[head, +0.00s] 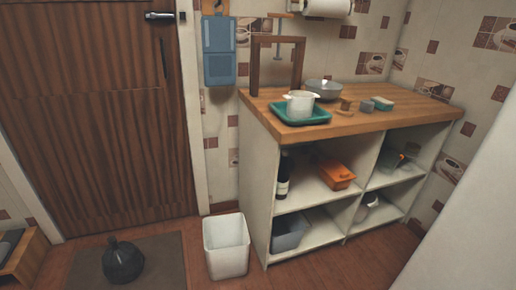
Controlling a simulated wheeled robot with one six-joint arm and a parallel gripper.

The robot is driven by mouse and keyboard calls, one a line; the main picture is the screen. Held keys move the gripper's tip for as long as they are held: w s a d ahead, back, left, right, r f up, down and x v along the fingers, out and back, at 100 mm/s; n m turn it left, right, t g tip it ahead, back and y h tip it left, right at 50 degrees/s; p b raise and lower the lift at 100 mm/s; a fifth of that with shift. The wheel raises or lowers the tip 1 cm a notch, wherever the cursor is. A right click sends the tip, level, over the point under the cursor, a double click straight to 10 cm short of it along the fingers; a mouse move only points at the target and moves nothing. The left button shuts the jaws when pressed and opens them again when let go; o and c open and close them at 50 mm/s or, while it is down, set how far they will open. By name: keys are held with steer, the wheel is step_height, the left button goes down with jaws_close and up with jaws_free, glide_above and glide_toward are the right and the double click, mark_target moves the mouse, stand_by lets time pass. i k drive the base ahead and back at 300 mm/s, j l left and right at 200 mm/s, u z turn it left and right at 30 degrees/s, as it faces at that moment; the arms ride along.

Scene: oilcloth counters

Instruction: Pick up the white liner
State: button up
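A white, square, open-topped bin-shaped container (227,247) stands upright on the wooden floor, just left of the shelf unit. It is the one thing here that fits the white liner. I cannot tell whether it is a separate liner or a bin. Its inside looks pale, and no contents show. My gripper is not in the head view, so whether it is open or shut does not show.
A tied black bag (123,262) lies on a dark mat (84,268) before the wooden door (95,110). The shelf unit (259,190) borders the container on the right. A pale surface (465,220) fills the lower right. Some floor in front of the unit is clear.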

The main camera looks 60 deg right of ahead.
mark_target(227, 241)
steer(key=z, duration=1.45)
